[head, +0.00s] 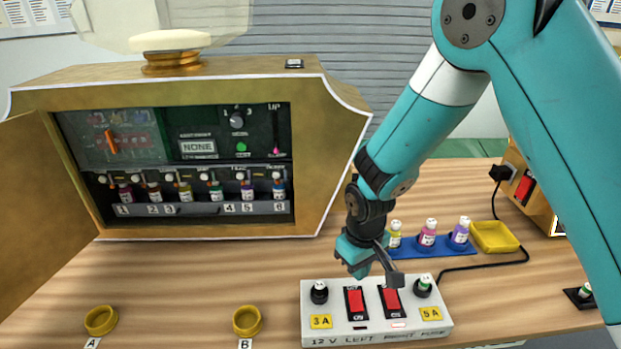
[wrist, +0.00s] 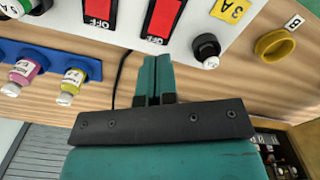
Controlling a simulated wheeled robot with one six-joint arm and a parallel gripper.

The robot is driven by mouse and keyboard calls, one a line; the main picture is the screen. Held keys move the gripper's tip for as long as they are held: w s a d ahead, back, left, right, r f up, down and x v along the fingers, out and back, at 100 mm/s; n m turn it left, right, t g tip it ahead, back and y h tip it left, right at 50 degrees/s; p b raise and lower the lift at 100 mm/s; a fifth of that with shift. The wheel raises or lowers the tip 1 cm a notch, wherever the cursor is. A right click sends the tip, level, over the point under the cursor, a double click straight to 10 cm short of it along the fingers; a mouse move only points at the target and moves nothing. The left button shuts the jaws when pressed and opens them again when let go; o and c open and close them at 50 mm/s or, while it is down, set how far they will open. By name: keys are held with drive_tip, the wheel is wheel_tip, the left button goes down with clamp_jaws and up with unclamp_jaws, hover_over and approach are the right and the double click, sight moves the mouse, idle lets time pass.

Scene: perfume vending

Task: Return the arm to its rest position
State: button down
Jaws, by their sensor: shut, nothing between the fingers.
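My gripper (head: 378,277) is shut and empty at the lower end of my teal arm. In the head view it hangs just above and behind the white switch box (head: 376,328). Its two fingers lie together in the wrist view (wrist: 155,80). The switch box carries two red rocker switches, a left one (head: 356,301) and a right one (head: 391,299). They read OFF in the wrist view. Yellow labels mark 3 A and 5 A beside dark round caps. I see no contact between the fingers and the box.
A gold vending cabinet (head: 180,80) stands open at the left, with numbered bottles inside. A blue rack (head: 430,249) with three bottles and a yellow tray (head: 494,237) lie behind the box. Yellow rings A (head: 101,320) and B (head: 247,320) sit in front. A black cable (head: 480,266) crosses the table.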

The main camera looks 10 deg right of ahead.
drive_tip(key=s+a+r+y, duration=0.1)
drive_tip(key=s+r, duration=0.3)
drive_tip(key=r, duration=0.4)
drive_tip(key=s+r+y, duration=0.1)
drive_tip(key=s+r, duration=0.2)
drive_tip(key=r, duration=0.4)
drive_tip(key=s+r+n+y, duration=0.2)
drive_tip(key=s+r, duration=0.6)
drive_tip(key=s, duration=0.5)
drive_tip(key=shift+r, duration=0.4)
drive_tip(key=w+d+f+n+b, duration=0.2)
drive_tip(key=w+f+n, duration=0.3)
drive_tip(key=w+f, duration=0.3)
drive_tip(key=w+d+f+n+t+b, duration=0.1)
drive_tip(key=w+d+f+n+b, duration=0.1)
drive_tip(key=w+f+n+b, duration=0.3)
drive_tip(key=w+f, duration=0.3)
drive_tip(key=w, duration=0.2)
drive_tip(key=shift+d+f+h, duration=0.15)
drive_tip(key=shift+d+h, duration=0.1)
drive_tip(key=shift+h, duration=0.15)
